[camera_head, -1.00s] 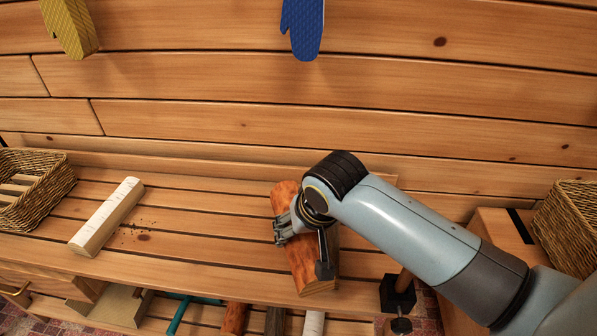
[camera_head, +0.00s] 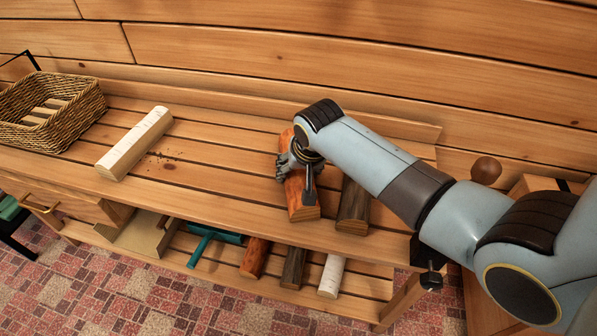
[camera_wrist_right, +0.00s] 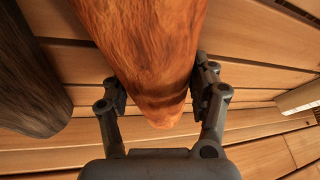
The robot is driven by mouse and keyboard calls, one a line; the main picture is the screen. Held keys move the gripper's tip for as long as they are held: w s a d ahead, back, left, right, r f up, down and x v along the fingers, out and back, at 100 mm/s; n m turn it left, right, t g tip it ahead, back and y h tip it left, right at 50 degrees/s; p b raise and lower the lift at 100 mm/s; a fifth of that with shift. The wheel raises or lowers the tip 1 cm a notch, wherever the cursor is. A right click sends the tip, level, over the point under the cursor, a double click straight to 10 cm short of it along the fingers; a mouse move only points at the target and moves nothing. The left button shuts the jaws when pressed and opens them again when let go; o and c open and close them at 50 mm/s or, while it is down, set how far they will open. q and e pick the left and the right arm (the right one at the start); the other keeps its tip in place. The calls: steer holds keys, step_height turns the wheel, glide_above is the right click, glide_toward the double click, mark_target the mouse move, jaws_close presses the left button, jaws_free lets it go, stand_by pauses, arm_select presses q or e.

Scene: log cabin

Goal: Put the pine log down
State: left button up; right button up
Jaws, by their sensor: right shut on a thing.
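The pine log (camera_head: 303,198) is reddish-orange with a pale cut end and points toward the bench's front edge. My right gripper (camera_head: 293,163) is shut on it, with one finger on each side. In the right wrist view the log (camera_wrist_right: 155,55) runs between the fingers of the gripper (camera_wrist_right: 160,95). The log is low over the slatted bench (camera_head: 225,190), at or just above the slats; I cannot tell if it touches. My gripper and arm hide part of its far half. My left gripper is not in view.
A dark log (camera_head: 353,207) lies close to the right of the pine log. A white birch log (camera_head: 140,140) and a wicker basket (camera_head: 60,115) stand further left. Several logs, including another reddish one (camera_head: 255,258), lie on the lower shelf.

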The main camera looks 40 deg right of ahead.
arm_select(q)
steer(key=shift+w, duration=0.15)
arm_select(e)
steer(key=shift+r, duration=0.1)
steer(key=o, duration=1.6)
steer(key=shift+c, duration=0.2)
steer(key=p+v, duration=0.4)
steer(key=v, duration=0.6)
steer(key=shift+s+r, duration=0.15)
steer(key=shift+r, duration=0.2)
steer(key=shift+s+a+r+p, duration=0.15)
steer(key=shift+s+r+p, duration=0.15)
steer(key=shift+r, duration=0.25)
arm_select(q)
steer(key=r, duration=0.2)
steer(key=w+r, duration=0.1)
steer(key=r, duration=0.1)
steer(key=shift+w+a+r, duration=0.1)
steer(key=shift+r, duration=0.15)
